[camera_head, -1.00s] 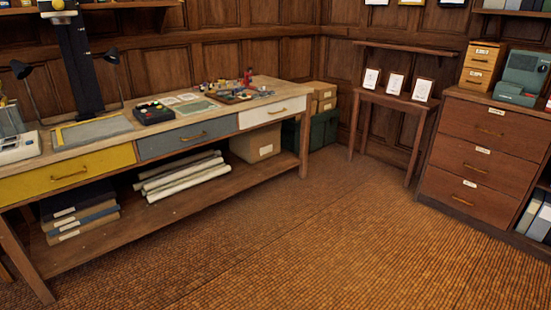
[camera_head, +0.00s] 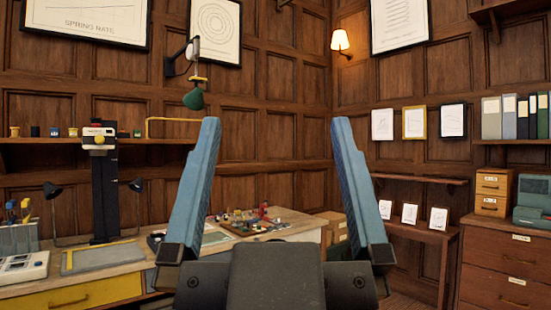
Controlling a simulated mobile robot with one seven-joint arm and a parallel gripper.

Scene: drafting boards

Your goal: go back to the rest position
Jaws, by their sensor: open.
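My gripper (camera_head: 272,150) stands in the middle foreground of the head view, with its two blue fingers pointing up.
A wooden workbench (camera_head: 110,283) with a yellow drawer (camera_head: 62,300) runs along the left. A camera on a black column (camera_head: 104,190) stands on it. A drawer cabinet (camera_head: 505,268) and a small side table (camera_head: 440,235) are at right.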

